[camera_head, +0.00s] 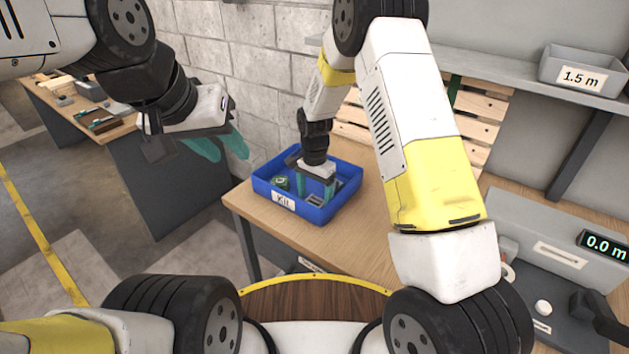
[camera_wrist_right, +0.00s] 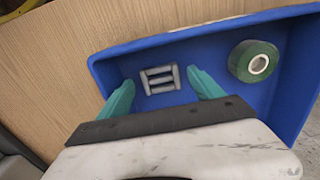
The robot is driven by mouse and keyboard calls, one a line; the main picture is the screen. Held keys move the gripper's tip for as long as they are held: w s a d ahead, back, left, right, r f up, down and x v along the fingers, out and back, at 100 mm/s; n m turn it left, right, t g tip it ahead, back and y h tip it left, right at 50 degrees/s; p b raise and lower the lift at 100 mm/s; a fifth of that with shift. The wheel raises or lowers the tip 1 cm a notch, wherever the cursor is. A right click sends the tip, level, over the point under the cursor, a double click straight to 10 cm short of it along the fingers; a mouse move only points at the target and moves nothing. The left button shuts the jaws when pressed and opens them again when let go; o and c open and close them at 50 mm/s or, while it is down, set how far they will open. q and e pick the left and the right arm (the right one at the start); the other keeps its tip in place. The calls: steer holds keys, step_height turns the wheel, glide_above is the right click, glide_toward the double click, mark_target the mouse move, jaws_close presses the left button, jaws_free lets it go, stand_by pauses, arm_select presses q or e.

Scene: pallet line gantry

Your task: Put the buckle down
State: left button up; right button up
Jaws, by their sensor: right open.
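The grey metal buckle (camera_wrist_right: 160,79), a frame with crossbars, lies on the floor of the blue kit bin. It also shows in the head view (camera_head: 315,200), partly hidden by a fingertip. My right gripper (camera_head: 315,189) reaches down into the bin, its teal fingers open. In the right wrist view its fingertips (camera_wrist_right: 160,82) stand apart on either side of the buckle, with gaps to it. The blue bin (camera_head: 333,213) stands on the wooden bench. My left gripper (camera_head: 229,156) hangs to the left of the bench, away from the bin, with its fingers apart and empty.
A roll of green tape (camera_head: 280,183) lies in the bin beside the buckle. A measuring machine (camera_head: 545,240) reading 0.0 m stands on the bench at right. A grey box (camera_head: 583,75) labelled 1.5 m sits on the shelf. The bench top (camera_head: 355,240) before the bin is clear.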

step_height(320, 180, up, 11)
step_height(320, 180, up, 8)
steer(key=n+t+y, duration=0.1)
glide_above(314, 201)
steer(key=s+d, duration=0.3)
steer(key=d, duration=0.1)
steer(key=s+d+r+n+t, duration=0.2)
steer(key=s+d+r, duration=0.3)
steer(key=s, duration=0.6)
steer(key=s+d+r+n+t+y, duration=0.1)
steer(key=s+d+r+n+t, duration=0.2)
steer(key=s+r, duration=0.5)
steer(key=s+d+n, duration=0.1)
steer(key=s+d, duration=0.1)
steer(key=s, duration=0.2)
steer(key=shift+r+n, duration=0.15)
steer(key=shift+n, duration=0.25)
steer(key=shift+d, duration=0.1)
steer(key=shift+c, duration=0.5)
